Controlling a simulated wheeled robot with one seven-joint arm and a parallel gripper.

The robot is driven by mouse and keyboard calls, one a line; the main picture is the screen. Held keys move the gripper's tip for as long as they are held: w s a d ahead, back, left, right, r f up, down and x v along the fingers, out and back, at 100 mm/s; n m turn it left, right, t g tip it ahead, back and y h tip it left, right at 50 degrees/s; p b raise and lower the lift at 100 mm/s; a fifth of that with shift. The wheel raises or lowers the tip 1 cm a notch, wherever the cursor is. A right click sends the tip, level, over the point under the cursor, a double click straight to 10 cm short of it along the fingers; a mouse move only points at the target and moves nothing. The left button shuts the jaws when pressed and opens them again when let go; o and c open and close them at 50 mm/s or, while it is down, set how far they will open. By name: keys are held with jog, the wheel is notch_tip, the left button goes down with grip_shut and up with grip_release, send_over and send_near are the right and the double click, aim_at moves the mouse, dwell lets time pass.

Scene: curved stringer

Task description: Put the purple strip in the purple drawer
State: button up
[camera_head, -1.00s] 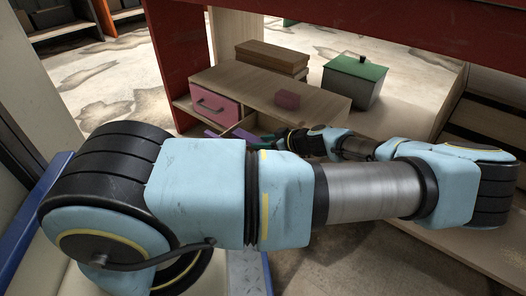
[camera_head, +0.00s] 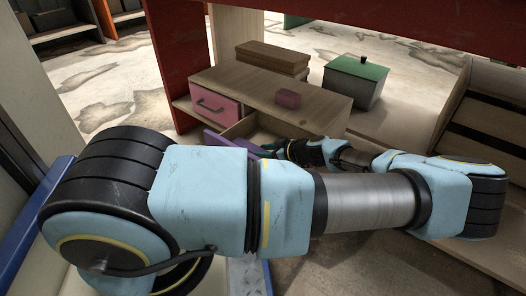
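A small wooden cabinet stands on the shelf. Its purple drawer (camera_head: 228,142) is pulled out, with the purple front slanting toward my arm and part of the wooden inside showing. My arm hides the lower part of the drawer. My gripper (camera_head: 274,151) is at the right end of the purple front, small and dark, mostly hidden behind my arm. I cannot tell whether its fingers are open or shut, or whether they touch the drawer. I cannot make out a separate purple strip.
A pink drawer (camera_head: 215,105) with a dark handle is shut at the cabinet's left. A pink block (camera_head: 288,99) lies on the cabinet top (camera_head: 255,88). Behind are a brown box (camera_head: 272,58) and a grey box with a green lid (camera_head: 355,80). A red board (camera_head: 400,28) crosses above.

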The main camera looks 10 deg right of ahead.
jog(key=o, duration=0.5)
jog(key=shift+c, duration=0.2)
jog(key=shift+r+p, duration=0.5)
jog(key=shift+r, duration=0.05)
jog(key=p+v, duration=0.2)
jog(key=v, duration=1)
jog(key=shift+p, duration=0.3)
jog(key=shift+d+r, duration=0.1)
